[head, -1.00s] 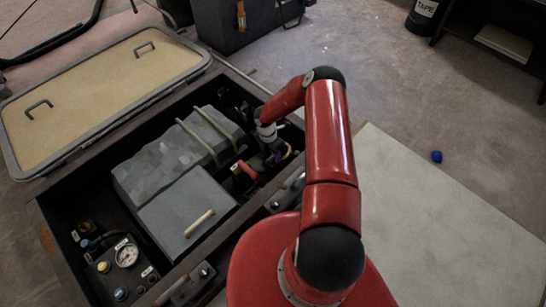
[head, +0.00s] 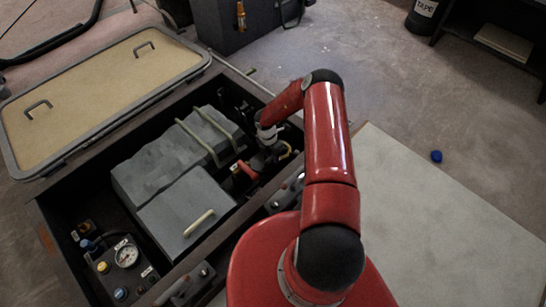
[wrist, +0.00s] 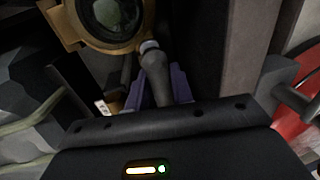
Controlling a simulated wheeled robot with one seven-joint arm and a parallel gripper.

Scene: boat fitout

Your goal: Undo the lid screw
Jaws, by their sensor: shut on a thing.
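In the wrist view, the purple fingers of my gripper (wrist: 160,90) stand on both sides of a grey, rounded stem, which I take to be the lid screw (wrist: 155,66). The gripper is shut on it. A pale collar shows at the stem's far end, beside a brass ring (wrist: 72,24) with a dark glass centre. The contact of the fingertips is partly hidden by the stem and shadow. In the head view, my gripper is down in the dark right-hand part of the open locker (head: 70,262), and the screw cannot be made out there.
Grey boxes (head: 180,215) with pale straps and a handle fill the locker's middle. A red handle (head: 247,170) is close to my gripper. A gauge panel (head: 127,257) lies at the near left. The tan hatch lid (head: 100,80) lies open at the left.

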